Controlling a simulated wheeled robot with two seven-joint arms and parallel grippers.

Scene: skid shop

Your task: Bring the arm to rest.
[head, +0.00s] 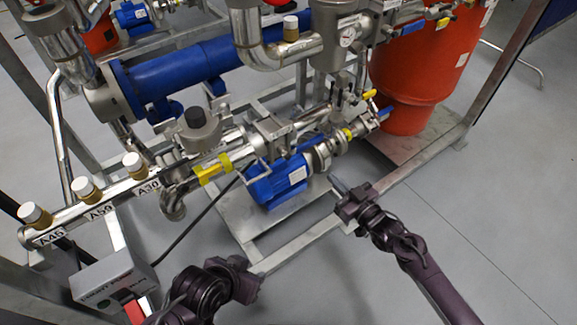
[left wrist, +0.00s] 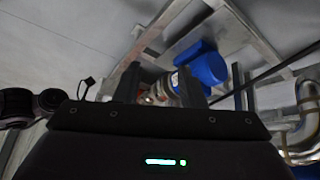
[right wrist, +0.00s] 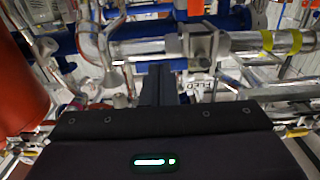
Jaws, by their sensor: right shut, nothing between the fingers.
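My right gripper (head: 338,187) is in the middle of the head view, in front of the skid's blue pump motor (head: 277,181). Its fingers (right wrist: 159,84) are together in the right wrist view, with nothing between them. My left gripper (head: 252,277) is low in the head view, near the front rail of the skid frame. In the left wrist view its two fingers (left wrist: 160,86) stand apart, and no held object shows between them. The blue motor (left wrist: 203,67) and the pump parts show beyond those fingers.
A steel manifold (head: 115,190) with several brass-and-white caps runs at the left. A grey switch box (head: 112,280) stands at lower left, close to my left arm. An orange tank (head: 425,70) stands at the back right. Grey floor (head: 490,220) is clear at the right.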

